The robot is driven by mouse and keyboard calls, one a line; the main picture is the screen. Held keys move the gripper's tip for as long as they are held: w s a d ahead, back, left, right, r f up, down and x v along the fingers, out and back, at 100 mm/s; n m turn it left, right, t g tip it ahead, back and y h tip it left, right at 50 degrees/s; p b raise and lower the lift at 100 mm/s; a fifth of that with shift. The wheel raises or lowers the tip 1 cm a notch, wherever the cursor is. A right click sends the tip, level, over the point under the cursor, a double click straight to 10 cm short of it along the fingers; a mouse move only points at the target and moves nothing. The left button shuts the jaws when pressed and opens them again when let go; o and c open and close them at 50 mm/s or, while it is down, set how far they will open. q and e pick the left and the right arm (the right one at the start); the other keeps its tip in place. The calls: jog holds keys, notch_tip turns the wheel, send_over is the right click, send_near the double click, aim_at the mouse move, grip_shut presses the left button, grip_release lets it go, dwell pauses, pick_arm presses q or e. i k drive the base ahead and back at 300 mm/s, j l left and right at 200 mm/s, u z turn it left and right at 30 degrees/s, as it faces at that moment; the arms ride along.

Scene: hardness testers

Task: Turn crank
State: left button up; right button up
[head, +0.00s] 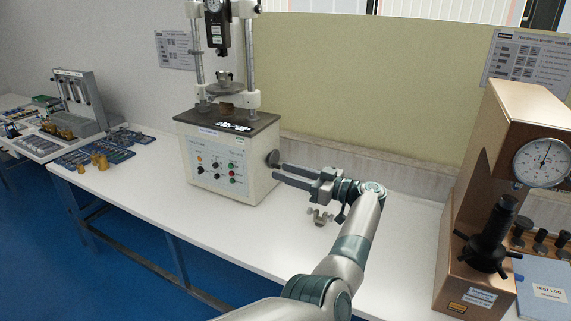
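The crank (273,158) shows as a small round grey disc on the right side of the cream test machine (207,165). The rest of the crank is hidden or too small to make out.
The machine's column and dial rise above its dark top plate (227,120). A brown hardness tester (480,165) with a dial stands at the right. A small metal piece (320,216) shows below my gripper. The white table (240,235) is clear in front.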

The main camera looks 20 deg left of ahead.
aim_at(274, 159)
jog(key=i, duration=1.1)
